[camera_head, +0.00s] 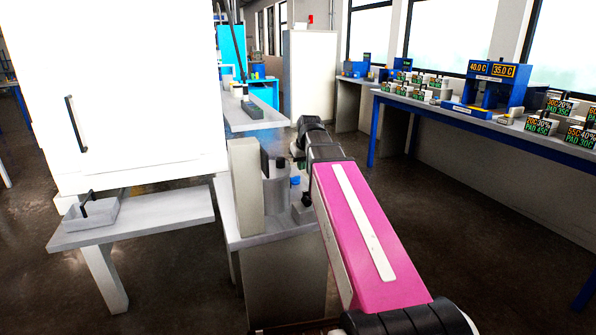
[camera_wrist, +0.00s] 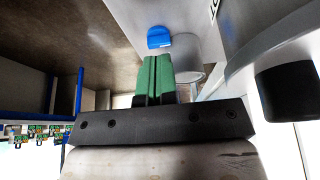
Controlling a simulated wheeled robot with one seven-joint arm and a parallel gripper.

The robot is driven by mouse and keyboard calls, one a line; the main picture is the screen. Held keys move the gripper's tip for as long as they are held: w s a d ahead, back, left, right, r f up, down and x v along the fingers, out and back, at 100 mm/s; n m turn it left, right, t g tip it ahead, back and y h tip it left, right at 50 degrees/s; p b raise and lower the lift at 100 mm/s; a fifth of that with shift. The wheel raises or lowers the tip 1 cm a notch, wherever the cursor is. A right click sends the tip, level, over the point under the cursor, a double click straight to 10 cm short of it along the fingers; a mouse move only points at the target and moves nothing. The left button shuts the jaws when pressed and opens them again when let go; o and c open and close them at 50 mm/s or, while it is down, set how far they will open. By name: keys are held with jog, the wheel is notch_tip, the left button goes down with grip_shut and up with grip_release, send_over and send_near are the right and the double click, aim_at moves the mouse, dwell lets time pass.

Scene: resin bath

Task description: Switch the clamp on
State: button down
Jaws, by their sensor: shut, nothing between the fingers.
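My gripper (camera_wrist: 153,77) shows in the wrist view with its two green fingers shut together and nothing between them. A small blue piece (camera_wrist: 158,37), possibly the clamp's switch, lies just beyond the fingertips, with a small gap in the picture. It sits beside a grey cylinder (camera_wrist: 187,58), partly behind the fingers. In the head view the blue piece (camera_head: 295,181) shows at the right of the grey cylinder (camera_head: 275,198), on the grey stand, near my pink arm. Neither view marks plainly which part is the clamp.
A tall grey post (camera_head: 247,185) stands left of the cylinder. A black knob-like part (camera_wrist: 288,90) is close on the right of the wrist view. A white cabinet (camera_head: 130,90) and a low shelf with a tray (camera_head: 90,213) are at left. The right bench (camera_head: 420,104) holds instruments; floor between is clear.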

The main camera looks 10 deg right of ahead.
aim_at(293, 183)
jog(key=x, duration=0.9)
jog(key=shift+f, duration=0.35)
jog(key=w, duration=0.2)
jog(key=shift+w+a+r, duration=0.15)
jog(key=shift+w+a, duration=0.1)
jog(key=shift+w, duration=0.15)
jog(key=shift+w+a, duration=0.15)
jog(key=shift+w, duration=0.4)
jog(key=shift+w+a, duration=0.4)
jog(key=shift+a, duration=0.35)
dwell(0.8)
jog(key=shift+d, duration=0.15)
dwell(0.3)
jog(key=shift+s+d, duration=0.2)
jog(key=shift+d, duration=0.45)
jog(key=v, duration=1)
jog(key=shift+r, duration=0.45)
